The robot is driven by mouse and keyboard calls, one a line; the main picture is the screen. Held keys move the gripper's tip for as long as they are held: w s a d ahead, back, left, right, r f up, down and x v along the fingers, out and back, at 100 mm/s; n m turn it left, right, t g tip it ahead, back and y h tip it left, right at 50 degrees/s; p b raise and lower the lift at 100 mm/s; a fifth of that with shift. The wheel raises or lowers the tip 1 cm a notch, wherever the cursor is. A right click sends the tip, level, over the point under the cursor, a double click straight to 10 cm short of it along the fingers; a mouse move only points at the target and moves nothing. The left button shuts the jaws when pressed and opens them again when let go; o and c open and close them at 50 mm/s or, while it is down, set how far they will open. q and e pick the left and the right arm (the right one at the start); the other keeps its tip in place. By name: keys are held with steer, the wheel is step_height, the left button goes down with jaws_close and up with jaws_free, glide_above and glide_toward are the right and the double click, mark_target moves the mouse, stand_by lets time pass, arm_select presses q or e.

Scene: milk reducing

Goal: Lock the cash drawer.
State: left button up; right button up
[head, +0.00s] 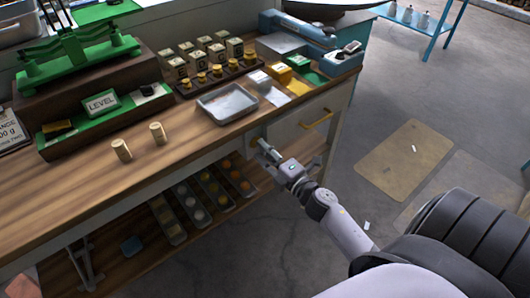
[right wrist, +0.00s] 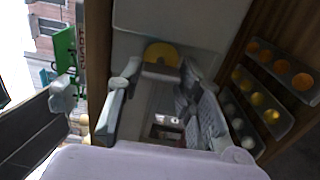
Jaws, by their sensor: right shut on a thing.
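The cash drawer (head: 335,108) is the pale front with a yellow bar handle (head: 316,120) under the right end of the wooden counter. It looks flush with the counter. My right gripper (head: 266,148) is at the pale panel left of that handle, below the counter edge. In the right wrist view my right gripper (right wrist: 160,75) is shut on a small yellow rounded piece (right wrist: 162,53), which looks like a key head against the pale panel. Any keyhole is hidden, and I cannot tell how far the piece is turned. My left gripper is not in view.
The wooden counter (head: 95,190) carries a metal tray (head: 227,103), a green scale (head: 78,55), two small cylinders and a blue device (head: 298,30). Below it, racks of coloured round items (head: 215,190) stand close to my right gripper. The floor at the right is mostly open.

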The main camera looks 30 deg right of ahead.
stand_by(0.3)
steer(key=o, duration=1.2)
steer(key=shift+c, duration=0.2)
steer(key=s, duration=1.2)
steer(key=shift+d, duration=0.45)
